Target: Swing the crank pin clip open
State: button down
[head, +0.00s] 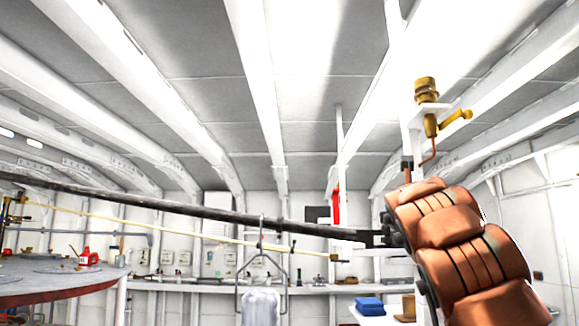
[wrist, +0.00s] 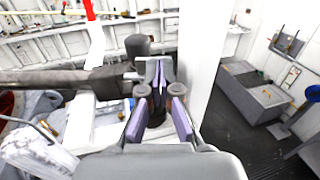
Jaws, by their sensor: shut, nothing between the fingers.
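My gripper (wrist: 155,72) is shut and empty in the wrist view, its purple-padded fingers converging at the tips. The tips are close to a dark upright cylinder (wrist: 138,46) at the end of a thick dark bar (wrist: 60,80); I cannot tell whether they touch it. In the head view a long dark pole (head: 200,212) runs from the left to my orange-brown arm at lower right, which hides much of the gripper area. I cannot make out the crank pin clip.
A white post (wrist: 203,60) stands just right of the fingers in the wrist view. A thin pale rod (head: 180,228) runs under the pole. A grey box (wrist: 250,92) stands on the dark floor.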

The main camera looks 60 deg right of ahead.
jog(key=shift+w+a+m+g+b, duration=0.1)
jog(key=shift+w+m+g+b, duration=0.15)
jog(key=shift+g, duration=0.3)
jog(key=shift+w+a+m+g+b, duration=0.15)
jog(key=shift+m+g, duration=0.2)
jog(key=shift+g, duration=0.2)
jog(key=shift+s, duration=0.1)
jog(key=shift+w+a+m+g+b, duration=0.15)
jog(key=shift+m+g+b, duration=0.25)
jog(key=shift+m+g, duration=0.4)
jog(key=shift+w+d+m+g+b, duration=0.1)
jog(key=shift+m+g+b, duration=0.35)
jog(key=shift+g, duration=0.65)
jog(key=shift+w+a+m+g+y, duration=0.1)
jog(key=shift+w+m+g+y, duration=0.05)
jog(key=shift+m+g, duration=0.45)
jog(key=shift+w+a+m+g+y, duration=0.15)
jog(key=shift+m+g, duration=0.2)
jog(key=shift+g, duration=0.45)
